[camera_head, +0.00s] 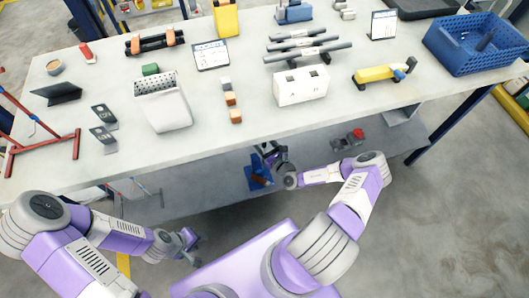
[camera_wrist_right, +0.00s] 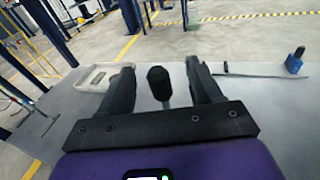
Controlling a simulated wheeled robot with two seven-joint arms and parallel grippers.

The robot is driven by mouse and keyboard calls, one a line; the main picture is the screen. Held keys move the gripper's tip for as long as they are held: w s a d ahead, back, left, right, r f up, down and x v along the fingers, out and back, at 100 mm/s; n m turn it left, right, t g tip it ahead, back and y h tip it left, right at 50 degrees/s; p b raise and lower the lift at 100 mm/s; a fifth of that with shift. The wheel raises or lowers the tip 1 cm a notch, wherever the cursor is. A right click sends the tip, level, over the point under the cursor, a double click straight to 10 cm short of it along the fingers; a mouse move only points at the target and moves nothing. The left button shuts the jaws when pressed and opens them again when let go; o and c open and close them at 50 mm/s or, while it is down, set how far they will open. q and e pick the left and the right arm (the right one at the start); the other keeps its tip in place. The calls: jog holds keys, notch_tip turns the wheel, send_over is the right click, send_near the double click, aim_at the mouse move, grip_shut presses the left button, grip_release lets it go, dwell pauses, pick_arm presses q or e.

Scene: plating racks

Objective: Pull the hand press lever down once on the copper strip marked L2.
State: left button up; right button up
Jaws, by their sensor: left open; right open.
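The blue hand press (camera_head: 256,176) stands on the lower shelf below the table edge, partly covered by my right gripper. A small brown piece (camera_head: 261,181) shows at it; I cannot read any L2 mark. My right gripper (camera_head: 271,154) is at the top of the press. In the right wrist view, its two black fingers are spread, and a black lever knob (camera_wrist_right: 160,82) on a grey shaft stands between them, with gaps on both sides. My left gripper (camera_head: 190,246) is open and empty at the lower left, in front of the shelf and away from the press.
The table (camera_head: 330,122) above the shelf holds a white basket (camera_head: 167,108), a white block (camera_head: 301,87), a yellow tool (camera_head: 377,74) and a blue crate (camera_head: 478,45). A red and grey item (camera_head: 349,138) lies on the lower shelf (camera_head: 215,190), right of the press.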

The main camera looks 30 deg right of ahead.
jog(key=c, duration=1)
jog(key=shift+s+a+f+p, duration=0.1)
jog(key=shift+s+a+p, duration=0.1)
jog(key=shift+s+p, duration=0.45)
jog(key=shift+s+a+f+p, duration=0.15)
jog(key=shift+s+p, duration=0.3)
jog(key=shift+s, duration=0.5)
jog(key=s, duration=0.2)
jog(key=a+f+p, duration=0.1)
jog(key=shift+s, duration=0.5)
jog(key=shift+o, duration=0.2)
jog(key=shift+s+a+f, duration=0.15)
jog(key=shift+s+f, duration=0.25)
jog(key=shift+s, duration=0.25)
jog(key=shift+s+a+f, duration=0.15)
jog(key=shift+s+f, duration=0.2)
jog(key=shift+s, duration=0.25)
